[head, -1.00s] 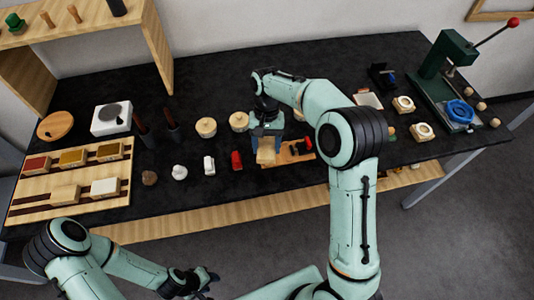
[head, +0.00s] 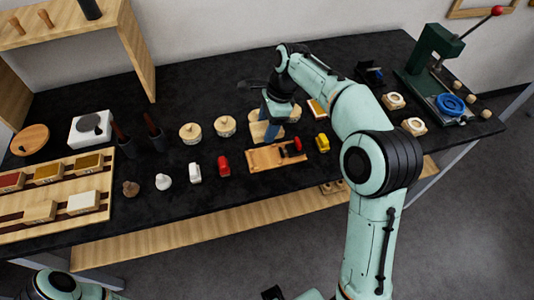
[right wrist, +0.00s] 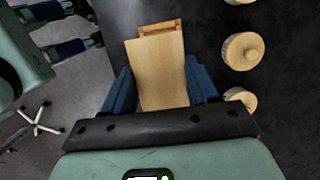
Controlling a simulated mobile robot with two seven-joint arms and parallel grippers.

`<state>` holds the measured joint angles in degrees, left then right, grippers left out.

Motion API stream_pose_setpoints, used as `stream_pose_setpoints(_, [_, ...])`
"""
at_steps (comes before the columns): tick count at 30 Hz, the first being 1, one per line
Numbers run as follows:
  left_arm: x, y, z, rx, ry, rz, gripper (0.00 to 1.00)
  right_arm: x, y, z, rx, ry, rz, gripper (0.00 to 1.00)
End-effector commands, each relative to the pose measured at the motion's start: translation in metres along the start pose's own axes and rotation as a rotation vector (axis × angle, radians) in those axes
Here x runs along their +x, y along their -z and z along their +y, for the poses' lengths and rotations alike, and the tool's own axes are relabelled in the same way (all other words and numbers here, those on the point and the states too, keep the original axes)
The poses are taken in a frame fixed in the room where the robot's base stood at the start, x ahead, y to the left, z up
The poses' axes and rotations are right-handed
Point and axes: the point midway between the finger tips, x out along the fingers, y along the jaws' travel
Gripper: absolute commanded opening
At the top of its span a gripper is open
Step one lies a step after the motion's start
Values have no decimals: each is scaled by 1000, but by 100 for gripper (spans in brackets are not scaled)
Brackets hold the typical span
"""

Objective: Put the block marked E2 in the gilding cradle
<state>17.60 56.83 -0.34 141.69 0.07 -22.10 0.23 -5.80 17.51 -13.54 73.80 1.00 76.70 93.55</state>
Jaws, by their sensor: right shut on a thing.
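My right gripper (head: 268,118) is shut on a pale wooden block (head: 262,131), held behind a low wooden holder. In the right wrist view the block (right wrist: 158,75) lies between the blue fingers; no E2 mark is readable. The low wooden holder (head: 262,158), possibly the gilding cradle, carries dark and red pieces at its right. A wooden edge (right wrist: 160,27) shows past the block's far end in the right wrist view. My left gripper (right wrist: 92,25) appears at the upper left there, its blue fingers apart and empty.
A striped wooden rack (head: 75,215) at left holds several coloured blocks. Round wooden pots (head: 190,133), small red (head: 223,166) and white pieces (head: 195,172), and a yellow piece (head: 322,143) stand nearby. A green press (head: 437,65) stands at right.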

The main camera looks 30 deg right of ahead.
Motion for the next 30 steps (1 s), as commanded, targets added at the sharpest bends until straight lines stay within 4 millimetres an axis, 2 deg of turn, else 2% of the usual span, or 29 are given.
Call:
stream_pose_setpoints(1, [6,-2,-3,-1,1,-3,43,17,5,1,1,-6,1,23])
stream_pose_setpoints(4, [11,-3,-5,-2,2,-6,43,38,11,1,1,-5,1,23])
stream_pose_setpoints(13, [15,-4,-7,-3,3,-8,43,66,18,0,-2,-1,1,23])
stream_pose_setpoints(21, [23,-6,-10,-4,4,-11,43,109,30,0,-2,-2,0,23])
stream_pose_setpoints(30, [23,-6,-10,-4,4,-11,43,113,31,0,-3,1,0,23])
